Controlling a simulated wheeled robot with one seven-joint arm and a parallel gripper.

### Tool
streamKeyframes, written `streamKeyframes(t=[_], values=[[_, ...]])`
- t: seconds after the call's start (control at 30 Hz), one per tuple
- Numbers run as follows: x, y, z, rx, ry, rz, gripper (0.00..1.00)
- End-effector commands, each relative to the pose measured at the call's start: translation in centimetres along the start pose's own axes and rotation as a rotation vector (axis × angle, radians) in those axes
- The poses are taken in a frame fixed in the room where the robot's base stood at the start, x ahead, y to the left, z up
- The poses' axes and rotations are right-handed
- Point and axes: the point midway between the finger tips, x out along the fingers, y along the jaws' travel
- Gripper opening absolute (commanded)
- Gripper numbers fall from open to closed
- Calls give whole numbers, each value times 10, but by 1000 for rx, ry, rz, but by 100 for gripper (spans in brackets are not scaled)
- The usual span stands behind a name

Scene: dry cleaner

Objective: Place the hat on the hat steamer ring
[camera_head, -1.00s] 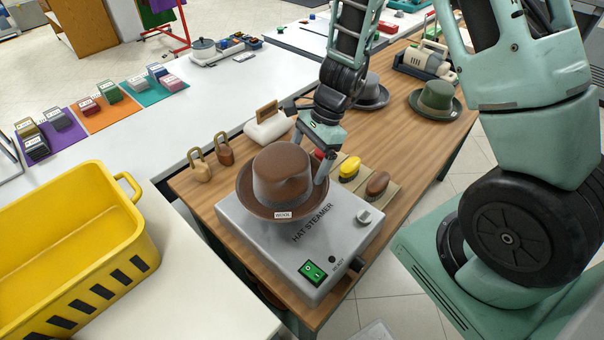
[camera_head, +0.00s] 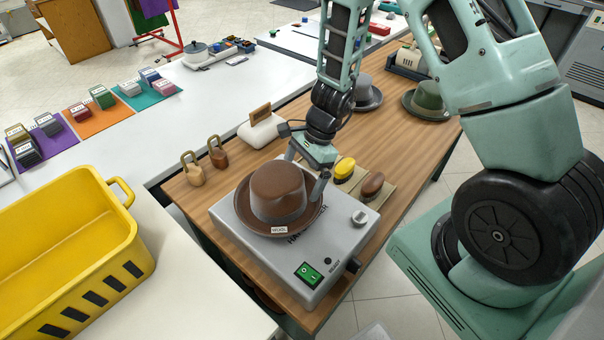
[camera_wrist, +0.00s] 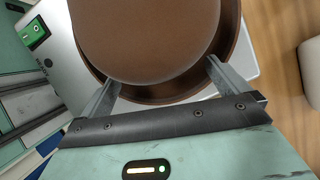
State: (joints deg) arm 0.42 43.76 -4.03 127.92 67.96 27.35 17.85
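The steamer's ring is hidden under the hat. In the wrist view the hat (camera_wrist: 155,40) fills the top middle. My gripper (camera_head: 305,168) is at the hat's far right side. Its two fingers are spread wide apart and reach over the brim beside the crown. In the wrist view the open gripper (camera_wrist: 160,78) shows no finger pressed on the crown. Exact contact with the brim cannot be told.
A yellow crate (camera_head: 70,250) stands at the left. Brushes (camera_head: 372,185) lie right behind the steamer. Wooden blocks with handles (camera_head: 193,170) and a white pressing pad (camera_head: 262,130) stand behind. A grey hat (camera_head: 368,95) and a green hat (camera_head: 428,100) are farther back.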

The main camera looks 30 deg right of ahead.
Motion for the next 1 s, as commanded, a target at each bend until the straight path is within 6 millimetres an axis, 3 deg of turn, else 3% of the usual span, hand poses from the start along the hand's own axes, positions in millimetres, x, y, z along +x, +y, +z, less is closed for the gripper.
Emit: streamKeyframes(t=[0.23,0.6,0.87,0.93,1.0], values=[[-11,-1,1,0,1,-3,100],[-86,-1,2,-3,1,-5,100],[-118,-1,2,-2,0,-2,100],[-122,2,8,-33,-1,5,100],[-124,8,29,-141,-4,24,100]])
